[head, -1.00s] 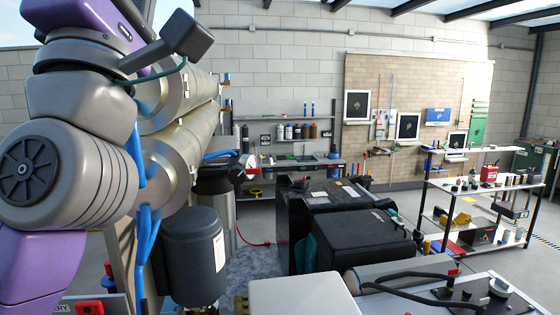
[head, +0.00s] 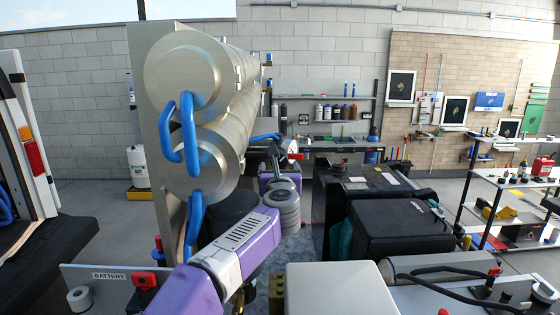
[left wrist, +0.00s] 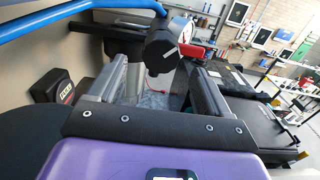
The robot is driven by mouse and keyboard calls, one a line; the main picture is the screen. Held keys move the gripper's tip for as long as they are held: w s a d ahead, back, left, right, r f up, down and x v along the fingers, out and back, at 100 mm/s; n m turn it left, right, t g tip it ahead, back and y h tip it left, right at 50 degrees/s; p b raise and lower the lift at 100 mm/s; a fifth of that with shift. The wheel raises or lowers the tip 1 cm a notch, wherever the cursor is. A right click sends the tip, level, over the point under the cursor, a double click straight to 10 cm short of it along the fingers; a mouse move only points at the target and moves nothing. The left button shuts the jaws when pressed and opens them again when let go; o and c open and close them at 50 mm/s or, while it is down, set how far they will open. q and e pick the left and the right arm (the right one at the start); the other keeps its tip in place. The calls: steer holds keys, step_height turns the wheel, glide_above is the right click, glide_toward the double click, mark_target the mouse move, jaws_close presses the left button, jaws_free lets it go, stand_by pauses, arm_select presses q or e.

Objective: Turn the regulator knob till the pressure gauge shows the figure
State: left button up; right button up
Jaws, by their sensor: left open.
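A dark round knob (left wrist: 160,44) with a white pointer line shows in the left wrist view, beyond the fingertips and roughly between them. A red part (left wrist: 192,50) is beside it. A round, pale-rimmed thing (left wrist: 180,13) above it may be the pressure gauge; its figure cannot be read. In the head view a small white-and-red fitting (head: 292,147) shows past my wrist. My left gripper (left wrist: 157,68) is open and empty, apart from the knob as far as I can tell. In the head view the left gripper (head: 277,158) is small and partly hidden. My right gripper is out of view.
Two large metal membrane tubes (head: 185,75) with blue hoses (head: 190,130) stand left of my arm. Dark cases (head: 395,225) and a pale box (head: 325,290) stand to the right. A workbench (head: 340,144) is behind.

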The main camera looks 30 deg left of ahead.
mark_target(279, 163)
arm_select(q)
steer(key=shift+p+x, duration=0.75)
steer(key=shift+x, duration=1.5)
steer(key=c, duration=1)
steer(key=shift+c, duration=0.2)
steer(key=shift+r+m, duration=0.1)
steer(key=shift+m, duration=0.2)
steer(key=shift+m+p, duration=0.7)
steer(key=shift+m, duration=0.5)
steer(key=shift+m+p, duration=0.55)
steer(key=shift+m, duration=0.85)
